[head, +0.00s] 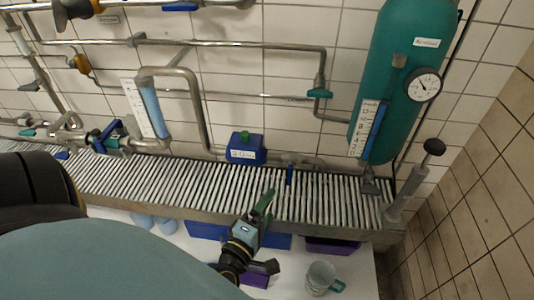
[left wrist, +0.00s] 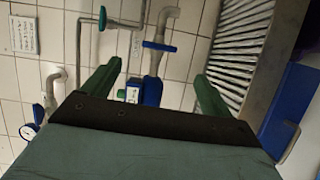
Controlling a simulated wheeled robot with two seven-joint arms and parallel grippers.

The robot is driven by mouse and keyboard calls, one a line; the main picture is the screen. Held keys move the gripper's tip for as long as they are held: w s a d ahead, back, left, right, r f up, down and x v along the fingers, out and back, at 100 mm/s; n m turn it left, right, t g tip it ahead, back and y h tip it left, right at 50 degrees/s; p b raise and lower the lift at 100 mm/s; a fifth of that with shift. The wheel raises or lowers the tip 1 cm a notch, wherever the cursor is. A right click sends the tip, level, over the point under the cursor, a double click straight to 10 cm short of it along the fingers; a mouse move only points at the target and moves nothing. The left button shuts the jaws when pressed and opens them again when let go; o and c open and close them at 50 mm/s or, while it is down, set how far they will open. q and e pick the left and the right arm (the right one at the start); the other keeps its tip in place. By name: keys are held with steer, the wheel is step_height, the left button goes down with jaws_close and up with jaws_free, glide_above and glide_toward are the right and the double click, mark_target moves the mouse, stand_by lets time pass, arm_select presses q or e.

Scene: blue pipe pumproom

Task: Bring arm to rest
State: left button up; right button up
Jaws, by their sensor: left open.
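My left gripper (head: 263,208) is in the lower middle of the head view, over the front edge of the slatted grating (head: 330,198). Its green fingers also show in the left wrist view (left wrist: 157,85), spread wide apart. Nothing is held between them. In that view a pipe with blue parts (left wrist: 152,92) lies beyond the gap between the fingers; I cannot tell how far off. My right gripper is not in view.
A blue box with a green button (head: 246,151) stands behind the grating. A teal tank with a gauge (head: 401,80) and a hand pump (head: 411,182) are at right. A mug (head: 320,278) and purple bin (head: 333,246) are below. Pipes line the tiled wall.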

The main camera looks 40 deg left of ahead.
arm_select(q)
steer(key=s+d+f+m+g+h+b, duration=0.1)
steer(key=s+d+f+m+g, duration=0.2)
steer(key=f, duration=0.7)
steer(key=s+f+m+g+h, duration=0.2)
steer(key=s+f+m, duration=0.25)
steer(key=f, duration=0.55)
steer(key=s+d+f+m+g+h+b, duration=0.1)
steer(key=s+d+f+m+g, duration=0.3)
steer(key=f, duration=0.6)
steer(key=s+a+f+m+g, duration=0.2)
steer(key=s+f+m+g, duration=0.1)
steer(key=s+f+m, duration=0.2)
steer(key=s+a+f+m+g+y+b, duration=0.1)
steer(key=s+a+f+m+g, duration=0.2)
steer(key=s+f, duration=0.6)
steer(key=s+m+g, duration=0.1)
steer(key=s+m, duration=0.1)
steer(key=s, duration=0.3)
steer(key=shift+a+f+g, duration=0.25)
steer(key=shift+g, duration=0.05)
steer(key=shift+s, duration=0.1)
